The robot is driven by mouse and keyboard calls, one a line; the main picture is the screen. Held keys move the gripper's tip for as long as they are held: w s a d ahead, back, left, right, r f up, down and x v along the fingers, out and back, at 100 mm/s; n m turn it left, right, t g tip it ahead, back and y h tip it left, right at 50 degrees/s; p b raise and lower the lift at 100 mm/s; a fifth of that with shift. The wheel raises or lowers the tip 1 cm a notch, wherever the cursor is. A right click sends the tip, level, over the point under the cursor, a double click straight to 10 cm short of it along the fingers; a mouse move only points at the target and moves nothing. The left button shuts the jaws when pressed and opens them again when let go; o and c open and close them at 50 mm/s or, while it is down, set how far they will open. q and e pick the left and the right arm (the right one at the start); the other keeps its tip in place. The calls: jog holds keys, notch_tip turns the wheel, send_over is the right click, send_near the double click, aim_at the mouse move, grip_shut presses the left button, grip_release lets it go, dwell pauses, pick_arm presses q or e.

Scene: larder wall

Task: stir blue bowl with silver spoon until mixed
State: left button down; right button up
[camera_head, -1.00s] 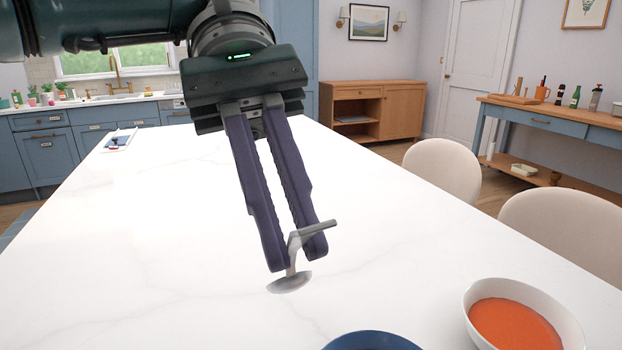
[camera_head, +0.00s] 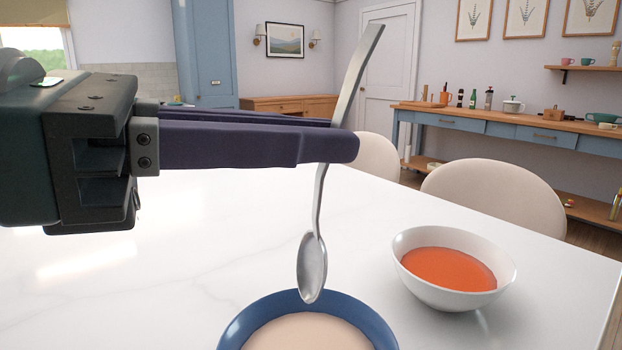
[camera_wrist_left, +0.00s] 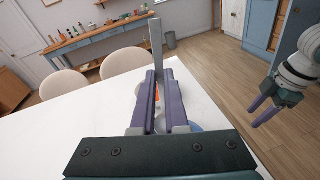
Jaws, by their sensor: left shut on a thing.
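My left gripper (camera_head: 335,140) is shut on the silver spoon (camera_head: 312,268). The spoon hangs nearly upright, its handle rising above the fingers and its bowl end down. In the head view the spoon's lower tip overlaps the far rim of the blue bowl (camera_head: 240,326) and looks just above it. The blue bowl holds a pale cream content and is cut off by the bottom edge. In the left wrist view the spoon handle (camera_wrist_left: 156,45) stands up between the fingers. My right gripper (camera_wrist_left: 261,112) shows at the right there, empty, its fingers apart.
A white bowl (camera_head: 410,272) with orange content stands on the white table (camera_head: 150,290), right of the blue bowl. Two pale chairs (camera_head: 495,192) stand behind the table's far edge. The table left of the bowls is clear.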

notch_tip(320, 180, down, 10)
jog(key=b, duration=0.9)
jog(key=shift+b, duration=0.35)
jog(key=shift+r, duration=0.15)
